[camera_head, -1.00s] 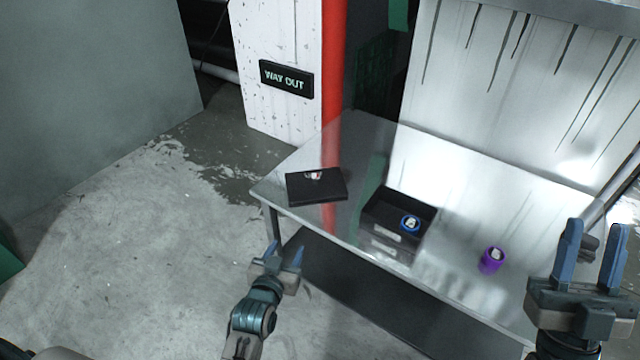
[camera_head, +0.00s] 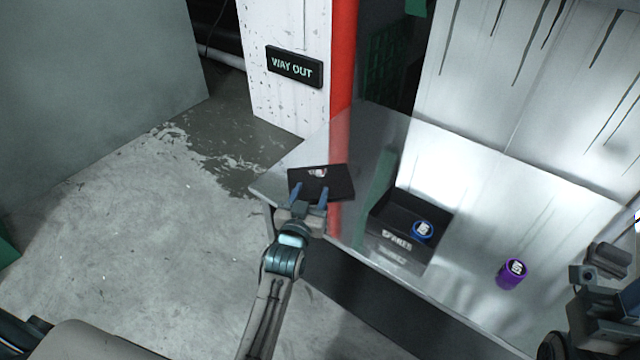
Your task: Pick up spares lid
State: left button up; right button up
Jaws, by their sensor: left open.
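The black spares lid (camera_head: 338,178) lies flat on the left end of the metal table, with a small pale mark or handle near its far edge. My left gripper (camera_head: 309,194) is open at the lid's near edge, its two blue fingers over or beside the lid. I cannot tell whether they touch it. The open black spares box (camera_head: 398,242), with "SPARES" on its front, stands to the right of the lid. My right gripper (camera_head: 612,290) is at the right edge, partly cut off, and its jaw opening is unclear.
A blue roll (camera_head: 422,231) sits in the box. A purple roll (camera_head: 511,274) stands on the metal table (camera_head: 465,185) to the right. A red post (camera_head: 343,60) and a white pillar with a "WAY OUT" sign (camera_head: 294,67) stand behind the table.

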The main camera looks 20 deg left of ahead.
aim_at(319, 176)
pick_arm(q)
jog(key=w, duration=0.1)
jog(key=w+b, duration=0.1)
jog(key=w, duration=0.1)
jog(key=shift+w+d+r, duration=0.25)
jog(key=shift+w+r, duration=0.05)
jog(key=shift+w, duration=0.05)
jog(key=shift+w+b, duration=0.35)
jog(key=shift+w, duration=0.15)
jog(key=shift+r, duration=0.1)
grip_shut()
jog(key=shift+r, duration=0.2)
jog(key=shift+r+p, duration=0.55)
jog(key=shift+p, duration=0.3)
jog(key=shift+r, duration=0.1)
